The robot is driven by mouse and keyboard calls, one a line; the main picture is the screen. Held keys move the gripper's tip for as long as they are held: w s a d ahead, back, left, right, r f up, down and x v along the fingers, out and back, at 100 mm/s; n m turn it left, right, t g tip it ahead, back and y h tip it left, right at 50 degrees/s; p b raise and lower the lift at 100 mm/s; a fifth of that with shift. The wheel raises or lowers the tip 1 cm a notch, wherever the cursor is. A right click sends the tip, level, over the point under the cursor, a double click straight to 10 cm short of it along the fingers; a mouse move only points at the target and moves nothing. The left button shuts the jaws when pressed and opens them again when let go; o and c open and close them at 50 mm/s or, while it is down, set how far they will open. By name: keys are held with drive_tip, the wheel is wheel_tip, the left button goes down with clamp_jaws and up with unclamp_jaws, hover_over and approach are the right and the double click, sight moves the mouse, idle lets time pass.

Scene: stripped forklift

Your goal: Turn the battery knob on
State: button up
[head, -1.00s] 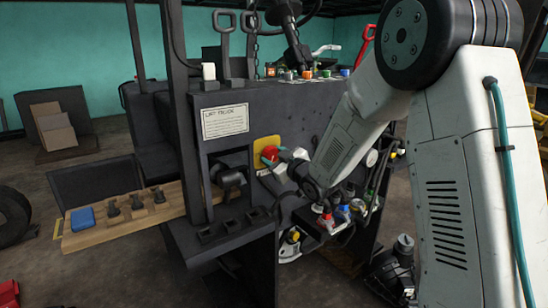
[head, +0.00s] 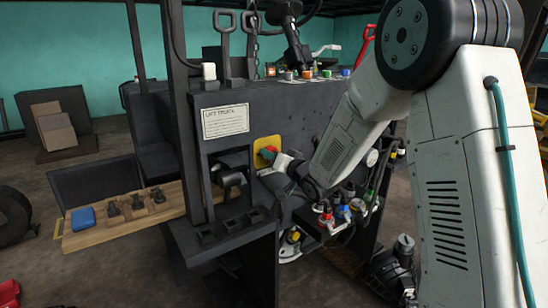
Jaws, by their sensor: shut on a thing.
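The red battery knob (head: 271,149) sits on a yellow plate (head: 259,144) on the dark front panel of the forklift. My gripper (head: 268,154) reaches it from the right and is shut on the knob. A gripper finger lies across the knob's face and hides much of it. The knob's exact angle is hard to tell.
A white "LIFT TRUCK" label (head: 225,121) is up and left of the knob. Below it is an open bay with a dark cylindrical part (head: 231,178). Coloured connectors (head: 343,212) sit below my wrist. A wooden board (head: 125,232) with a blue block is at left.

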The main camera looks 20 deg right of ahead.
drive_tip(key=shift+m, duration=1.5)
drive_tip(key=o, duration=1)
drive_tip(key=v, duration=0.8)
drive_tip(key=shift+w, duration=0.1)
